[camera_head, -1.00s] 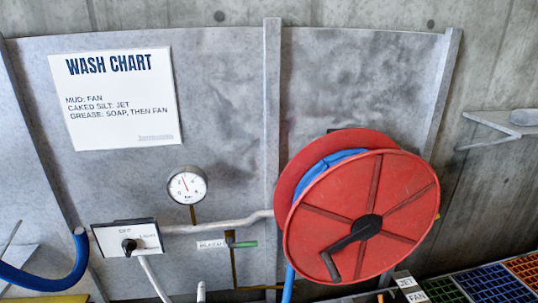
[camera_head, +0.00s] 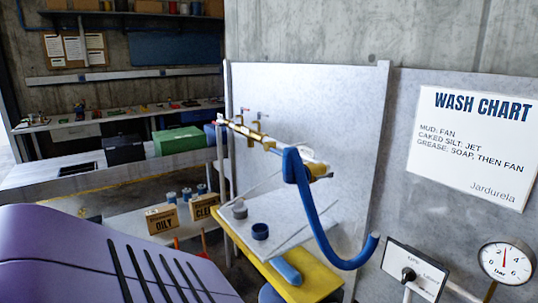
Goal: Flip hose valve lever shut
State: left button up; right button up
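I see no hose valve lever clearly in the present head view. A blue hose (camera_head: 322,228) hangs in a curve from a brass-coloured spray lance (camera_head: 255,134) on the grey panel. Its lower end comes near the control box (camera_head: 416,270), which has a black knob (camera_head: 408,274). A round pressure gauge (camera_head: 507,262) is at the lower right edge, its needle pointing roughly up. Neither gripper is in view.
A large purple casing (camera_head: 120,255) with dark slots fills the lower left. A wash chart (camera_head: 472,146) hangs at the right. A yellow-edged stand (camera_head: 290,280) is below the lance. Boxes marked oily (camera_head: 161,219) and a workbench (camera_head: 110,118) are behind, left.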

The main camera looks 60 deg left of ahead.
aim_at(278, 152)
jog(key=u, duration=1.9)
jog(key=i+j, duration=0.15)
jog(key=j, duration=0.3)
jog(key=i+j+u, duration=0.1)
jog(key=j, duration=0.3)
jog(key=i+j, duration=0.25)
jog(key=j, duration=0.2)
jog(key=i+j+u, duration=0.1)
jog(key=j, duration=0.3)
jog(key=i+j+u, duration=0.1)
jog(key=i+j, duration=0.4)
jog(key=j, duration=0.3)
